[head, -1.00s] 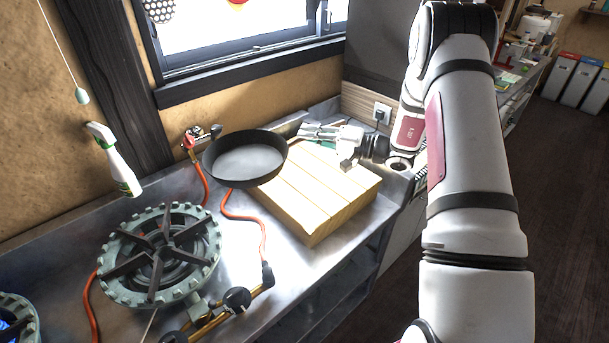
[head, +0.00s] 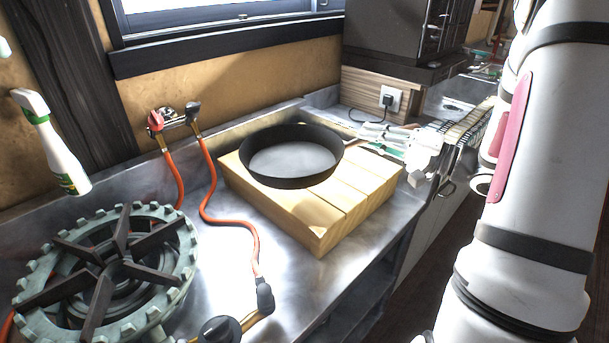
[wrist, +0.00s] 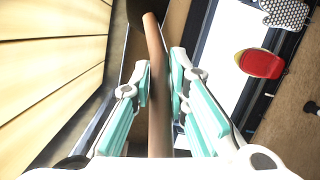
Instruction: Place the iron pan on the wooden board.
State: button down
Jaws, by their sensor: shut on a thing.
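The black iron pan (head: 292,160) is level over the back left part of the wooden board (head: 320,222) in the head view. I cannot tell whether its base touches the board or hangs just above it. My gripper (head: 368,143) is to the right of the pan, shut on its handle. In the wrist view the brown handle (wrist: 155,50) runs between the teal pads of my gripper (wrist: 160,82), and a dark bit of the pan shows at the top. The pale planks of the board (wrist: 50,65) show at the left there.
A green gas burner (head: 105,265) stands at the left on the metal counter (head: 300,280). A red hose (head: 210,205) runs between it and the board. A spray bottle (head: 52,145) is at the far left. The wall and window are behind.

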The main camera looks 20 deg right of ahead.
jog(key=s+f+m+t+h+b, duration=0.2)
jog(key=s+f+b, duration=0.3)
jog(key=b, duration=0.5)
send_over(363, 167)
jog(key=shift+s+f, duration=0.1)
jog(key=shift+f, duration=0.55)
jog(key=shift+w+d+f, duration=0.15)
jog(key=shift+w+f, duration=0.05)
jog(key=shift+w, duration=0.05)
jog(key=shift+f+b, duration=0.35)
jog(key=shift+f, duration=1.35)
jog(key=c, duration=1.6)
grip_release()
jog(key=shift+s+f, duration=0.1)
jog(key=shift+o, duration=0.2)
